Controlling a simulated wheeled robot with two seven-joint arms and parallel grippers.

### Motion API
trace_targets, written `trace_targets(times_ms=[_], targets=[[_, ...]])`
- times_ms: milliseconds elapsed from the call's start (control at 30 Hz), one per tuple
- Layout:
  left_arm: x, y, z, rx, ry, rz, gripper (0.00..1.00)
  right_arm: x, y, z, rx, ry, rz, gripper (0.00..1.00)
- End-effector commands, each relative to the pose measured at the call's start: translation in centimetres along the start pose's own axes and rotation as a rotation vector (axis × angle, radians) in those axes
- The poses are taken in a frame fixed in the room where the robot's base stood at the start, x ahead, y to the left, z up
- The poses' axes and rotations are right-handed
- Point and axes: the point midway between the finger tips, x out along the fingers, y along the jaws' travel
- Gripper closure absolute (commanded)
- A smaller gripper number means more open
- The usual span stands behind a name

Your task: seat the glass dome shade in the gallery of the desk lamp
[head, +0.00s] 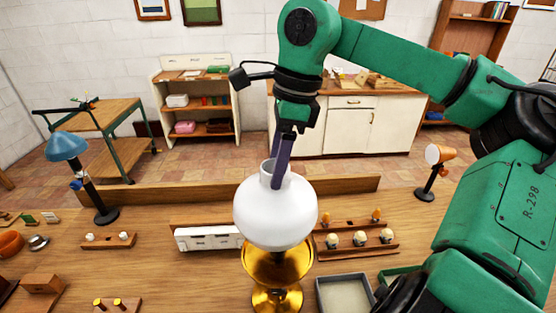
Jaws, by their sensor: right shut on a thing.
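The glass dome shade (275,218) is a round white globe with a short open neck on top. My right gripper (279,178) comes down from above and is shut on the shade at its neck, with one dark finger showing over the neck's near side. The brass desk lamp (277,296) stands on the table directly below the shade in the picture. The shade looks upright and its underside overlaps the lamp's flared brass top (278,268). The shade hides the gallery, so I cannot tell whether they touch. My left gripper is not in view.
A rack with several small bulbs (360,239) stands right of the lamp, and a grey tray (344,293) lies in front of it. A white box (208,239) is at left. A blue lamp (67,148) and an orange lamp (439,154) stand farther out.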

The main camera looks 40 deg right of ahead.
Motion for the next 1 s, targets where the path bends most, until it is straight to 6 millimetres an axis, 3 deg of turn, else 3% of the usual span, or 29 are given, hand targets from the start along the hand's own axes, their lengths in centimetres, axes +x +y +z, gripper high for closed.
trace_targets(times_ms=[1000], targets=[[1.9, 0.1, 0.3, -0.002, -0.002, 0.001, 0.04, 2.4, 0.1, -0.6, 0.0, 0.0, 0.0, 0.69]])
